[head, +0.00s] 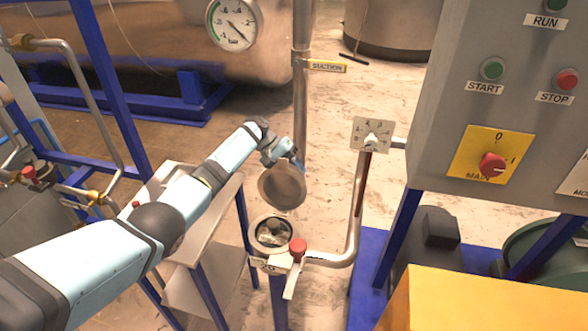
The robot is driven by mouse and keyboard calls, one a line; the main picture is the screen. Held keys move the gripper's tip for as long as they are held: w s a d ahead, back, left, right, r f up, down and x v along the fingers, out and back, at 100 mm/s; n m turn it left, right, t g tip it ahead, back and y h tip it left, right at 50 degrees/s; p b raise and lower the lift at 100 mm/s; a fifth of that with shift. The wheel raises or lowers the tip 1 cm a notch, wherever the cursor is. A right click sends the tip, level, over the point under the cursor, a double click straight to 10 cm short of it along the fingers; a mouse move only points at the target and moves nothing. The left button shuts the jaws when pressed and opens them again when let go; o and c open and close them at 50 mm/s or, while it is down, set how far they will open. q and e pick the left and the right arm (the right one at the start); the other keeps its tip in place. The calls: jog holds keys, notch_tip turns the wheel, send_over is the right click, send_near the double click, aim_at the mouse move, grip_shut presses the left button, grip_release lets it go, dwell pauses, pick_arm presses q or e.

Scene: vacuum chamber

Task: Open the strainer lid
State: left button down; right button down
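The strainer lid (282,187) is a round grey-brown disc. It stands raised and tilted above the strainer body (255,232), whose round mouth is uncovered with a dark interior showing. My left gripper (296,163) is at the lid's upper edge, partly behind its rim. Its fingertips are small and partly hidden, so I cannot tell whether they grip the lid or only touch it. My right gripper is not in view.
A red-knobbed valve (298,245) with a pale lever sits right beside the strainer. A vertical suction pipe (301,90) rises behind the lid. A steel side table (213,212) is left, and a grey control panel (500,130) is right.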

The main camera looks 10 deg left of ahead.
pick_arm(q)
jog(key=shift+w+f+g, duration=0.2)
jog(key=shift+f+g, duration=0.05)
jog(key=shift+g, duration=0.05)
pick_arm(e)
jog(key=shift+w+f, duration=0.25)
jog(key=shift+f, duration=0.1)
pick_arm(q)
jog(key=c, duration=0.8)
grip_release()
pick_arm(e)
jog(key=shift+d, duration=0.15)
pick_arm(q)
jog(key=shift+a, duration=0.1)
jog(key=b+v, duration=0.2)
jog(key=v, duration=1.1)
jog(key=shift+w+a+r, duration=0.1)
jog(key=shift+a+r, duration=0.1)
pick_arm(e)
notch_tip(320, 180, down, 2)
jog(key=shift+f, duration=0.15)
